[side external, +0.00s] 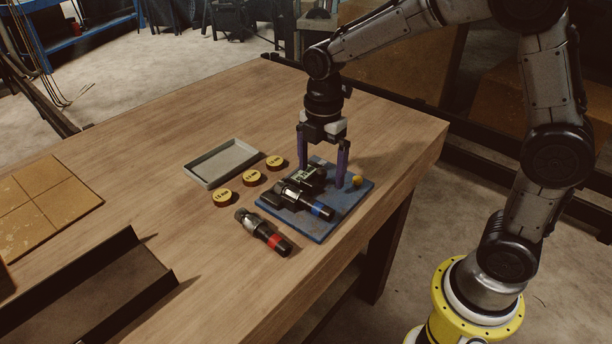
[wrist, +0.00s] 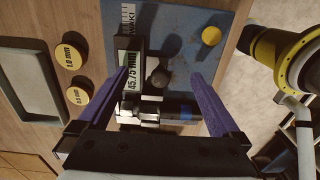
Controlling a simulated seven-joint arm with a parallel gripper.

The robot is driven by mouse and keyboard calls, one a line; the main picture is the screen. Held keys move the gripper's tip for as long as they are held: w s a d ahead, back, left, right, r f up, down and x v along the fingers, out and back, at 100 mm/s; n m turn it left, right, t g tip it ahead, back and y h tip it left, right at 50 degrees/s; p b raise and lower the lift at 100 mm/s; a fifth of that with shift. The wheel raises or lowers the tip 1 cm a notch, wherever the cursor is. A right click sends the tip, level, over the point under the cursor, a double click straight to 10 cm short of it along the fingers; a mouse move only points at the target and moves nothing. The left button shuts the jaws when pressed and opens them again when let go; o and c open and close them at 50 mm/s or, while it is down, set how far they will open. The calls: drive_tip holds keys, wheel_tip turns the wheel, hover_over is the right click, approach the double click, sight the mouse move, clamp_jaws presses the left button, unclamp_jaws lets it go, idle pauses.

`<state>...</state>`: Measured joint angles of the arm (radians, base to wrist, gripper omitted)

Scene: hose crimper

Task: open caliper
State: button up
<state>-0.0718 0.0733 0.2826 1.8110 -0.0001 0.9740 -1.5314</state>
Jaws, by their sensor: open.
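The caliper lies on a blue mat (side external: 330,228). Its display (wrist: 131,72) appears to read 45.75 mm in the wrist view; the caliper body (side external: 308,176) also shows in the side view. A dark rounded knob (wrist: 158,76) stands beside the display. My gripper (side external: 322,179) points down over the mat with its purple fingers spread and nothing held. In the wrist view, the left fingertip is close to the display and the right one is over bare mat. Contact cannot be told. A blue-banded fitting (side external: 303,200) lies at the caliper, partly hiding its jaws.
A red-banded fitting (side external: 263,233) lies on the table in front of the mat. Several yellow-topped discs (side external: 252,178) and a grey tray (side external: 221,162) are to the left. A yellow knob (side external: 357,181) sits on the mat's right side. A dark channel (side external: 90,285) stands front left.

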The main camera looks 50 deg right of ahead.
idle(0.4)
drive_tip(key=shift+r, duration=4.5)
drive_tip(key=shift+r, duration=0.1)
drive_tip(key=s+d+r+m+t, duration=0.25)
drive_tip(key=s+r, duration=0.35)
drive_tip(key=s, duration=0.4)
drive_tip(key=s+f+m+t, duration=0.3)
drive_tip(key=s+f+m, duration=0.3)
drive_tip(key=m, duration=1)
drive_tip(key=s, duration=0.3)
drive_tip(key=shift+s+f, duration=0.3)
drive_tip(key=shift+f, duration=0.1)
